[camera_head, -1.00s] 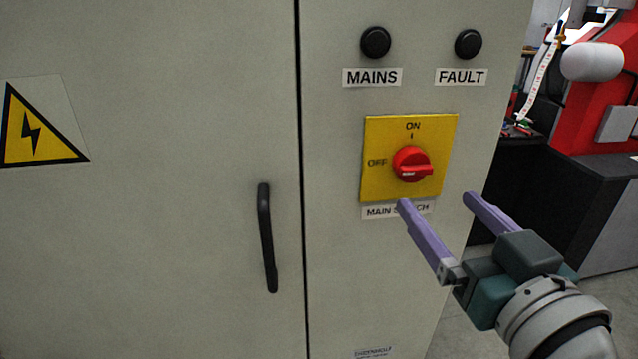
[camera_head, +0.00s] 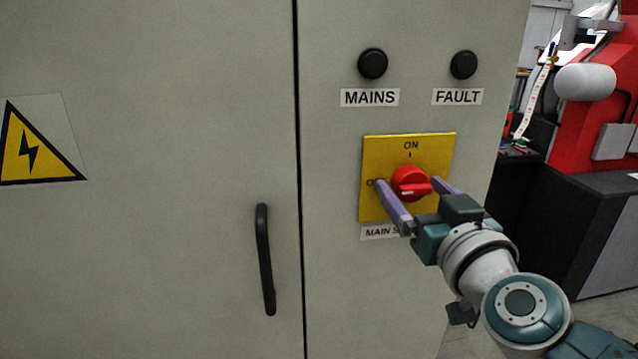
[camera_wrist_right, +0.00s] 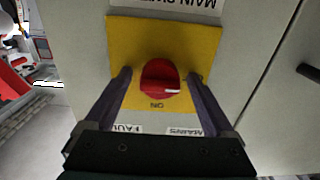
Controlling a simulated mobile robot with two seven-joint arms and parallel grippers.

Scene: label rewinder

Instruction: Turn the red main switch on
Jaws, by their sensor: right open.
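The red main switch (camera_head: 410,184) is a round knob on a yellow plate (camera_head: 431,146) on the grey cabinet's narrow right panel. Its grip bar with a white mark lies roughly level, towards OFF; ON is printed above. My right gripper (camera_head: 412,184) is open, with one purple finger on each side of the knob. In the right wrist view the knob (camera_wrist_right: 160,78) shows between the two fingers (camera_wrist_right: 161,76), with a gap on both sides. Part of the OFF label and the MAIN SWITCH label are hidden by the gripper. My left gripper is not in view.
Two dark round lamps labelled MAINS (camera_head: 372,64) and FAULT (camera_head: 463,65) sit above the plate. A black door handle (camera_head: 264,260) stands out from the cabinet door at the left. A red machine (camera_head: 590,130) stands behind at the right.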

